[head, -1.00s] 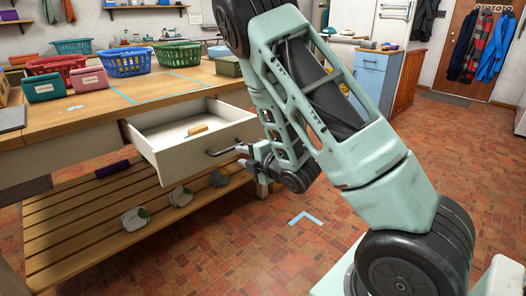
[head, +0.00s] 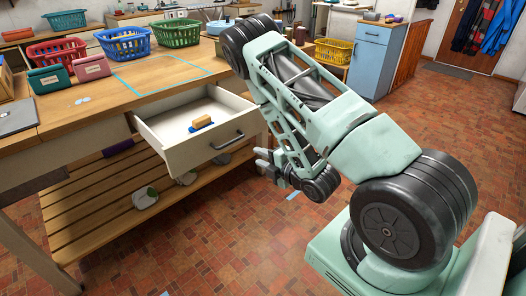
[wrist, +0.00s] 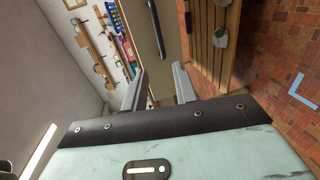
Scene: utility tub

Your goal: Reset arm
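My gripper (head: 264,162) is in front of the open drawer (head: 180,158), just right of its dark handle (head: 228,140) and apart from it. In the wrist view my gripper (wrist: 160,68) has its two fingers spread, with nothing between them. The drawer's handle also shows in the wrist view (wrist: 155,30), beyond the fingers. My arm is bent, with its elbow high beside the workbench corner. A brush (head: 201,123) with a wooden back and blue bristles lies in the drawer.
The wooden workbench (head: 100,95) carries red, blue and green baskets (head: 125,43) and small boxes. A slatted lower shelf (head: 100,205) holds pale items. A blue cabinet (head: 374,60) stands behind my arm. The tiled floor (head: 450,130) at right is clear.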

